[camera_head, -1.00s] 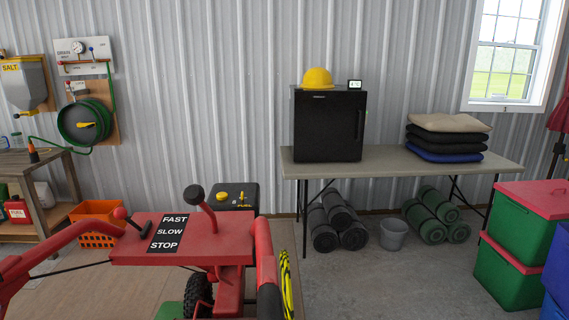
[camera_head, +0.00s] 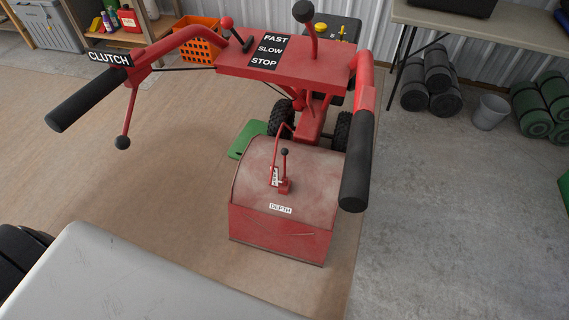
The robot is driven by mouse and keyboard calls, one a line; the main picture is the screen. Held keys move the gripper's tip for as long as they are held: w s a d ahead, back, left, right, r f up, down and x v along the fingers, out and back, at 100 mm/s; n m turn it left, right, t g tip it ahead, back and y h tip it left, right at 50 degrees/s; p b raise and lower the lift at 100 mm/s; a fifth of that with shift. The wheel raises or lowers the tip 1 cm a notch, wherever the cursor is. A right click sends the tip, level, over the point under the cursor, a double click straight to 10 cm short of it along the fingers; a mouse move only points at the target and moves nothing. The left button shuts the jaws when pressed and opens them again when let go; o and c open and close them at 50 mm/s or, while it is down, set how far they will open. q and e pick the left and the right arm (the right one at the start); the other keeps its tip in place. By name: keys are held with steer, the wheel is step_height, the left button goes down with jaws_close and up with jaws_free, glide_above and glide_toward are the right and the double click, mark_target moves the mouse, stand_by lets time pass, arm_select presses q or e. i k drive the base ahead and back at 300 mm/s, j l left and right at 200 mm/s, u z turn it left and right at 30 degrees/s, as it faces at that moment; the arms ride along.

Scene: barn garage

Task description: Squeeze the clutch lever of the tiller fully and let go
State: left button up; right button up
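The red tiller (camera_head: 285,185) stands in front of me on a brown mat, with its two handlebars reaching toward me. The clutch lever (camera_head: 128,118) is a thin red rod with a black ball end. It hangs below the left handlebar, apart from the black left grip (camera_head: 88,99), under the CLUTCH label (camera_head: 110,58). The right grip (camera_head: 357,160) is bare. Neither of my grippers shows in the view, and nothing touches the lever.
A throttle panel (camera_head: 232,60) marked FAST, SLOW, STOP spans the handlebars. A depth lever (camera_head: 285,165) stands on the tiller's hood. An orange crate (camera_head: 197,38), a grey bucket (camera_head: 490,111) and rolled mats (camera_head: 440,72) lie beyond.

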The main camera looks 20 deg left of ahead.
mark_target(122, 141)
steer(key=k+j+u, duration=0.15)
steer(key=u, duration=0.2)
steer(key=k+j+u, duration=0.1)
steer(key=j+u, duration=0.45)
steer(key=u, duration=0.2)
steer(key=i+j, duration=0.1)
steer(key=j, duration=0.25)
steer(key=i+j, duration=0.1)
steer(key=j, duration=0.2)
steer(key=i+j, duration=0.1)
steer(key=j, duration=0.25)
steer(key=i+j, duration=0.1)
steer(key=j, duration=0.25)
steer(key=z, duration=2.05)
